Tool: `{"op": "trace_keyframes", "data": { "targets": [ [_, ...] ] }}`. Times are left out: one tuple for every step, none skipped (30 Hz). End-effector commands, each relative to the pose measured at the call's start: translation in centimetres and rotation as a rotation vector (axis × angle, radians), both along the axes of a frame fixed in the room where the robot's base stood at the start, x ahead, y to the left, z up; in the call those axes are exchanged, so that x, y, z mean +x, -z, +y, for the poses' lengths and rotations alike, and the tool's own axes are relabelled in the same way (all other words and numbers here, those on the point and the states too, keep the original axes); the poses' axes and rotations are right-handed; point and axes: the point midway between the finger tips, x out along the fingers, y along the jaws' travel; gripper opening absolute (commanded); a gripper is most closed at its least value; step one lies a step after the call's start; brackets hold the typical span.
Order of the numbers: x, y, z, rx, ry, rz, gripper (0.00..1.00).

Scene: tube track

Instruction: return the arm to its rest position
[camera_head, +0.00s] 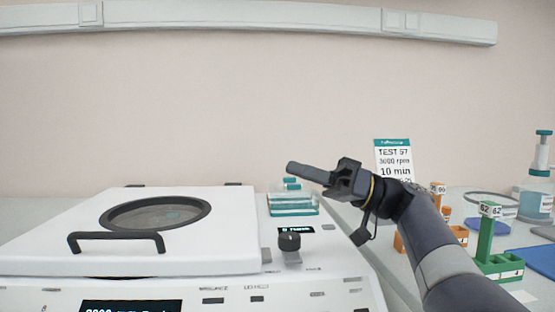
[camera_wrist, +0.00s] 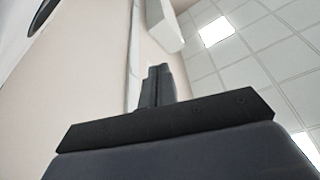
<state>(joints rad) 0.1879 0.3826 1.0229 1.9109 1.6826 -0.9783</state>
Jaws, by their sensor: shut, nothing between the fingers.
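My gripper (camera_head: 297,168) is raised above the right part of the white machine, with its fingers pointing left. It is shut and holds nothing. In the wrist view my gripper (camera_wrist: 158,70) shows its fingers together, against the wall and ceiling. My dark arm reaches up to it from the lower right of the head view. No part of the gripper appears to touch anything.
The white centrifuge (camera_head: 60,225) has its lid down, with a round window and a black handle (camera_head: 116,242). A knob (camera_head: 289,241) is on its panel. A sign (camera_head: 393,160), orange racks (camera_head: 458,235), a green rack (camera_head: 497,265) and a pump bottle (camera_head: 538,190) stand at right.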

Motion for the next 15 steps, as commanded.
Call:
{"op": "trace_keyframes", "data": {
  "targets": [
    [0.2,0.2,-1.0,0.001,0.004,0.002,0.00],
    [0.2,0.3,-1.4,0.001,0.003,0.001,0.00],
    [0.3,0.5,-1.9,0.000,0.004,0.001,0.00],
    [0.3,0.7,-2.2,0.001,0.003,0.002,0.00],
    [0.3,0.8,-2.5,0.000,0.002,0.002,0.00],
    [0.4,0.9,-2.8,0.001,0.001,0.001,0.00],
    [0.4,1.0,-3.0,0.000,0.002,0.002,0.00],
    [0.4,1.1,-3.1,0.001,0.001,0.001,0.00],
    [0.4,1.1,-3.3,0.001,0.001,0.000,0.00],
    [0.4,1.2,-3.3,0.001,0.000,0.000,0.00],
    [0.4,1.2,-3.3,0.001,0.000,0.000,0.00],
    [0.4,1.2,-3.4,0.000,0.000,0.000,0.00],
    [0.3,1.2,-3.4,0.000,-0.001,0.000,0.00],
    [0.3,1.2,-3.4,0.000,-0.001,0.000,0.00],
    [0.4,1.2,-3.3,0.000,-0.001,0.000,0.00]
  ]
}}
